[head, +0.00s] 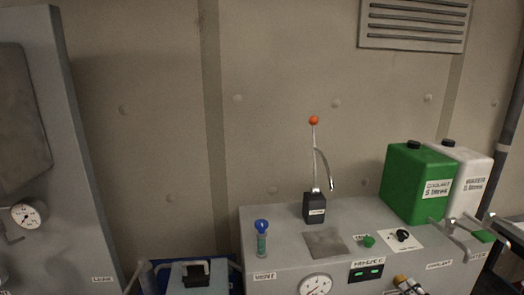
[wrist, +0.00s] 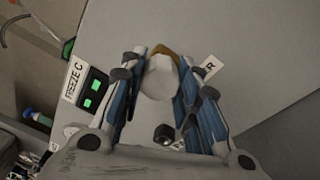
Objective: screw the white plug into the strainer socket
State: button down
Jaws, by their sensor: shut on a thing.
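In the wrist view the white plug (wrist: 161,80) is between the two blue-padded fingers of my gripper (wrist: 158,82), which is shut on it. A tan, brass-coloured part (wrist: 166,49), seemingly the strainer socket, shows just behind the plug. The plug covers most of it, and I cannot tell how far the plug sits in it. In the head view a brass and white fitting (head: 406,285) shows at the bottom edge, on the front of the grey cabinet. My gripper is not clear there.
The grey cabinet (head: 275,235) carries a green container (head: 411,188), a white container (head: 471,172) and a lever with an orange ball (head: 313,120). A panel with green lights (wrist: 92,94) is left of my fingers. A dark round fitting (wrist: 163,133) lies between them.

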jog(key=shift+a+r, duration=0.1)
jog(key=shift+r, duration=0.05)
jog(key=m+p, duration=0.2)
jog(key=m, duration=0.3)
jog(key=shift+w+m+t, duration=0.1)
jog(key=shift+m+t, duration=0.2)
jog(key=m, duration=0.3)
jog(key=m+h+p, duration=0.1)
jog(key=m, duration=0.2)
jog(key=shift+m+t+p, duration=0.3)
jog(key=shift+m+t, duration=0.1)
jog(key=c, duration=1.4)
grip_release()
jog(key=shift+w+a, duration=0.15)
jog(key=o, duration=0.3)
jog(key=shift+f, duration=0.2)
